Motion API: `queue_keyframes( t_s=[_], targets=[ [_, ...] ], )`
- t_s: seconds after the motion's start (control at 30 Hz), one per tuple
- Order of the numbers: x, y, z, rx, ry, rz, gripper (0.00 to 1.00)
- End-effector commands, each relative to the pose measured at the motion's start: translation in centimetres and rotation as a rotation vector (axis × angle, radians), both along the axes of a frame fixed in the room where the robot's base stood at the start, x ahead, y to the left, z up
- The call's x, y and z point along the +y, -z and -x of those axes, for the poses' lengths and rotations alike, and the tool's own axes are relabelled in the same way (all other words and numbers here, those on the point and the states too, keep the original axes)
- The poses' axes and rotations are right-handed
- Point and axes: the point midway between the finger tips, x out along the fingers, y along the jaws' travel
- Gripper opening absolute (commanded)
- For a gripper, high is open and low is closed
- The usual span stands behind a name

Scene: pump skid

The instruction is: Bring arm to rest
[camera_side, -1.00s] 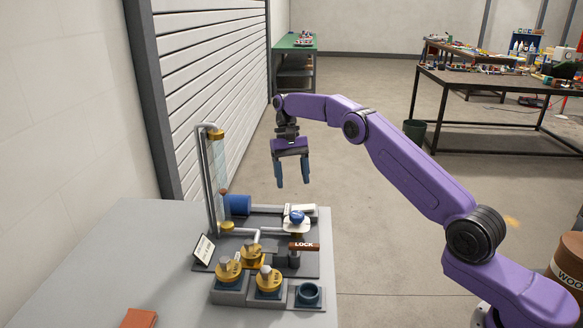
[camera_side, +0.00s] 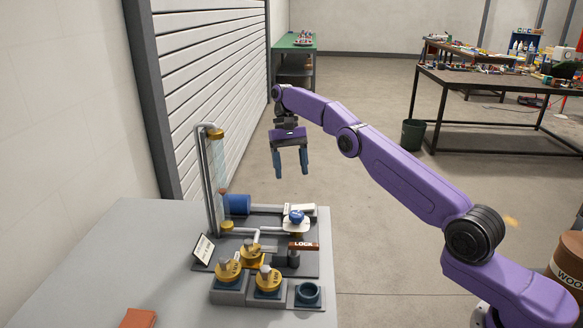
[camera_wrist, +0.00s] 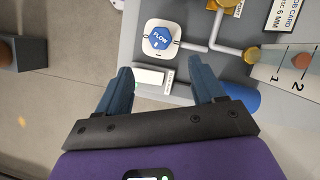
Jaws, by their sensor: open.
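My purple arm holds my gripper (camera_side: 291,163) in the air above the pump skid (camera_side: 318,262), pointing down. Its two blue fingers are apart with nothing between them, and they also show in the wrist view (camera_wrist: 160,92). The skid stands on a grey table (camera_side: 90,255). It carries a clear upright tube (camera_side: 218,180), a blue cylinder (camera_side: 238,205), a blue FLOW knob (camera_side: 296,217) on a white plate, and a brown LOCK tag (camera_side: 304,246). The FLOW knob (camera_wrist: 158,39) lies beyond the fingertips in the wrist view. No finger touches the skid.
Brass fittings (camera_side: 229,269) sit at the skid's front, beside an empty dark ring socket (camera_side: 308,292). A small card (camera_side: 204,249) leans at the left. An orange-brown block (camera_side: 138,318) lies on the table. A slatted shutter (camera_side: 212,90) stands behind. The air around my gripper is clear.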

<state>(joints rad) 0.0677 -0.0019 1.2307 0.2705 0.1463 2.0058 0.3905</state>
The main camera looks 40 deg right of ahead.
Motion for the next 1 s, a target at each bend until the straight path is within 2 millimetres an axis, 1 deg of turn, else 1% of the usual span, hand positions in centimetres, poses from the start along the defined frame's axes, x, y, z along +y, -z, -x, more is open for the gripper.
queue_keyframes(
  t_s=[0.07,0.17,0.27,0.33,0.47,0.57,0.67,0.7,0.77,0.87,0.9,0.97,1.0],
  targets=[
    [0.2,-0.1,0.0,-0.001,-0.004,0.000,0.68],
    [1.1,-0.6,0.1,-0.009,-0.033,0.001,0.68],
    [3.1,-1.7,0.5,-0.030,-0.097,0.001,0.68],
    [4.9,-2.6,1.1,-0.048,-0.155,0.001,0.68],
    [8.2,-4.2,3.1,-0.087,-0.274,0.000,0.68],
    [10.5,-5.2,5.3,-0.116,-0.368,-0.003,0.68],
    [12.4,-6.1,7.9,-0.147,-0.462,-0.007,0.68],
    [13.0,-6.4,9.1,-0.158,-0.500,-0.009,0.68],
    [13.9,-6.7,11.0,-0.175,-0.557,-0.013,0.68],
    [15.0,-7.2,14.4,-0.204,-0.655,-0.020,0.68],
    [15.4,-7.3,15.9,-0.216,-0.694,-0.025,0.68],
    [15.7,-7.4,18.1,-0.234,-0.754,-0.029,0.68],
    [15.8,-7.4,19.7,-0.245,-0.793,-0.033,0.68]
  ],
)
